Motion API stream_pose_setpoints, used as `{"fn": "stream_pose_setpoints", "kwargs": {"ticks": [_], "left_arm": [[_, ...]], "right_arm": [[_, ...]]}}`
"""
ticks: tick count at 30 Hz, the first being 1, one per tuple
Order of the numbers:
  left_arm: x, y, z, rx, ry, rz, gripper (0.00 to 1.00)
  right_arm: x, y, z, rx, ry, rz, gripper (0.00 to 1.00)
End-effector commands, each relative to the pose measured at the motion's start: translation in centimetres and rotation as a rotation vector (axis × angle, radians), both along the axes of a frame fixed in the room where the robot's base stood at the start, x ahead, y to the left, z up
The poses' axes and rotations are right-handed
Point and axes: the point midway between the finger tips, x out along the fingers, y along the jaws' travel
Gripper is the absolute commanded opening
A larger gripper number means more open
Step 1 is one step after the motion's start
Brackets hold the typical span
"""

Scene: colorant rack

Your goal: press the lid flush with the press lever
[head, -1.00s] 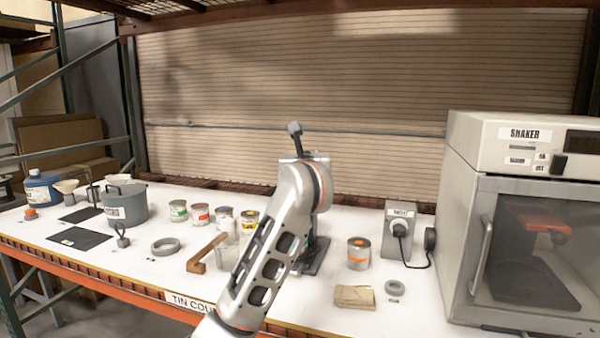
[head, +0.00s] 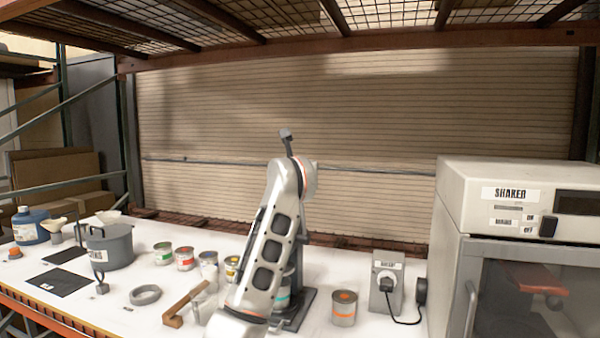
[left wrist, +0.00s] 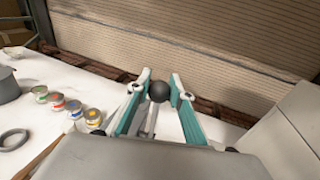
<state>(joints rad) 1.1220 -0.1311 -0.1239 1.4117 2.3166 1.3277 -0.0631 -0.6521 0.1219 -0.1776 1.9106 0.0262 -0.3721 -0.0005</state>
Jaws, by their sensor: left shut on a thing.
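In the left wrist view my left gripper (left wrist: 158,85) has its two fingers on either side of a dark ball knob (left wrist: 158,92), shut on it. In the head view my left arm stands in front of the press (head: 299,305) and hides most of it. A dark lever tip (head: 286,134) sticks up above my arm. A teal patch (head: 283,298) shows beside the arm at the press, perhaps part of a tin. The lid and its seating are hidden. My right gripper is in neither view.
A tin with an orange label (head: 343,310) and a grey socket box (head: 386,287) stand right of the press. The shaker (head: 515,225) fills the right side. Several small tins (head: 185,258), a wooden-handled tool (head: 186,305), a grey ring (head: 145,295) and a grey pot (head: 110,248) stand left.

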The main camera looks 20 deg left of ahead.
Motion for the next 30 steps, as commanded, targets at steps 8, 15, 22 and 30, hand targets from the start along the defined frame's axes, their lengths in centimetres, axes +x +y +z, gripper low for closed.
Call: {"fn": "stream_pose_setpoints", "kwargs": {"ticks": [8,15,22,30], "left_arm": [[0.35,-0.34,-0.43,-0.005,0.046,-0.006,0.0],[0.38,-0.36,-0.63,-0.006,0.05,-0.007,0.0],[0.37,-0.31,-0.55,-0.005,0.047,-0.006,0.39],[0.26,-0.17,-0.31,-0.003,0.044,-0.003,0.39]], "right_arm": [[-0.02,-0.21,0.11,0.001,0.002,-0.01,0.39],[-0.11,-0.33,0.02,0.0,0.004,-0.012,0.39],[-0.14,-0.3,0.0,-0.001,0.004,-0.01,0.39],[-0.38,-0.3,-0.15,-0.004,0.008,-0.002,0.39]]}}
